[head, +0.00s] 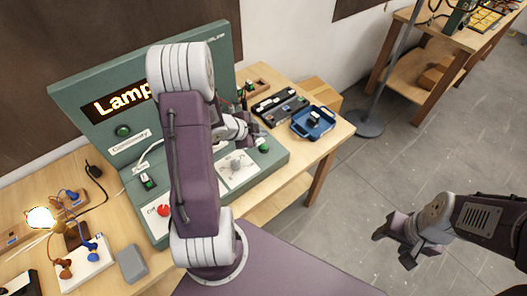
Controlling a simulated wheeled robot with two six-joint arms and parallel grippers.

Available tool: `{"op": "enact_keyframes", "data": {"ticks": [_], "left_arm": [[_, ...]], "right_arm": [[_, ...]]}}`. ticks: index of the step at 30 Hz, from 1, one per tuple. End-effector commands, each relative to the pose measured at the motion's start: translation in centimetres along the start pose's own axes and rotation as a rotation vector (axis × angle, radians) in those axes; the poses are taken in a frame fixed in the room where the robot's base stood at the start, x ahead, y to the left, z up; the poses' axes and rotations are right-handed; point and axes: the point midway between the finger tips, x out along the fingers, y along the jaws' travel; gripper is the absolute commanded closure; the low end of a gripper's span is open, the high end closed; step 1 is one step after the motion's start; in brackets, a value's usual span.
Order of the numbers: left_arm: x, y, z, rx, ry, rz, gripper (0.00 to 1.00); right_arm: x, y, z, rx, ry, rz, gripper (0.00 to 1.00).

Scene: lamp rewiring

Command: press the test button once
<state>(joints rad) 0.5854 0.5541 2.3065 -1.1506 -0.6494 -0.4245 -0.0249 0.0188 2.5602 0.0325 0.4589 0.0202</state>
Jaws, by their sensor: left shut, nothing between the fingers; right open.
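A green test station (170,80) stands on the wooden bench, with an upright panel and a sloped lower deck. A round green button (263,146) sits on the right of the deck; its label cannot be read. My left gripper (252,137) is shut and empty, just up and left of this button in the picture; I cannot tell whether it touches anything. My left arm hides the middle of the station. A red button (163,210) is lower left on the deck. My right gripper (392,246) is open and empty over the floor at right.
A black tray (280,104) and a blue tray (313,122) lie right of the station. A lit bulb (40,217) and a white block with wires (85,264) are at left. A grey stand base (363,124) is on the floor.

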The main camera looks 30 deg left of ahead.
Motion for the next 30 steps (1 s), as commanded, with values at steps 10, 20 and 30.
{"op": "enact_keyframes", "data": {"ticks": [10, 20, 30], "left_arm": [[3.1, 2.3, 2.3, 0.000, 0.000, 0.000, 1.00], [3.0, 2.2, 2.2, 0.000, 0.000, 0.000, 1.00], [3.0, 2.2, 2.2, 0.000, 0.000, 0.000, 1.00]], "right_arm": [[4.2, 0.1, 0.4, 0.000, 0.000, 0.000, 0.45], [4.0, 0.1, 0.4, 0.000, 0.000, 0.000, 0.45], [4.0, 0.1, 0.4, 0.000, 0.000, 0.000, 0.45]]}}
